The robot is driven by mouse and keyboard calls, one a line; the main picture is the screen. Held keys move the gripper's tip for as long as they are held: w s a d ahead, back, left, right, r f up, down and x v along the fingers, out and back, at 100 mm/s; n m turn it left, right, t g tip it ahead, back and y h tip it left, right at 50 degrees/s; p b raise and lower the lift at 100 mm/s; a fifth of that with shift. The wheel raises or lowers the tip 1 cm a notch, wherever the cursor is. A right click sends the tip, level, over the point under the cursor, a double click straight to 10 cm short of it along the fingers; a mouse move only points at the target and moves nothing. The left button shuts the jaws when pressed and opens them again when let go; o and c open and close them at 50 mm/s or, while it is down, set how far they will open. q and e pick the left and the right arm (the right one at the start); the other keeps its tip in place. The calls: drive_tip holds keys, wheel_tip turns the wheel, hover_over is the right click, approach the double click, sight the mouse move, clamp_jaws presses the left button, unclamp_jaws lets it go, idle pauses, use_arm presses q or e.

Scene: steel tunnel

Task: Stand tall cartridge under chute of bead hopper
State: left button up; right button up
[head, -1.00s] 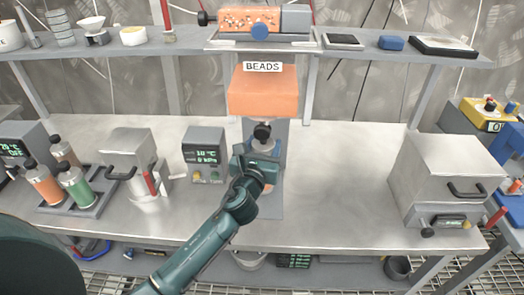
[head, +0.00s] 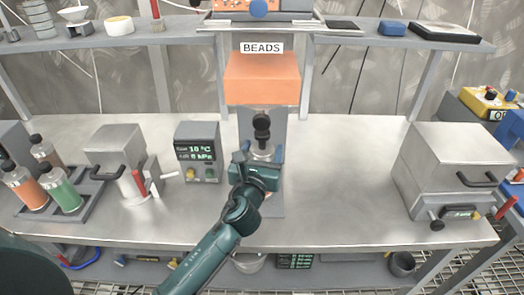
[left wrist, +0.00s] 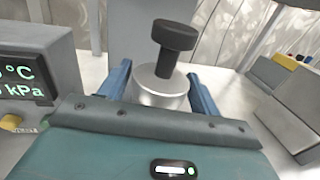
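The bead hopper (head: 262,80) is an orange box labelled BEADS on a grey column, at the middle of the bench. Below it is an upright silver cylinder with a black knob on top, which looks like the tall cartridge (head: 264,152). In the left wrist view the cartridge (left wrist: 160,88) sits between the two blue fingers. The chute outlet is not clearly visible. My right gripper is not in view.
A display box (head: 197,150) and a lidded steel device (head: 118,150) stand left of the hopper. A tray (head: 92,197) of capped bottles is farther left. A large steel box (head: 455,160) stands at the right. The bench (head: 345,170) between hopper and box is clear.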

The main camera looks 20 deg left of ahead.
use_arm(q)
drive_tip(key=shift+o, duration=1)
drive_tip(key=shift+r, duration=0.2)
drive_tip(key=s+d, duration=0.1)
drive_tip(key=s, duration=1.1)
drive_tip(key=shift+b, duration=0.35)
drive_tip(key=shift+a+f, duration=0.1)
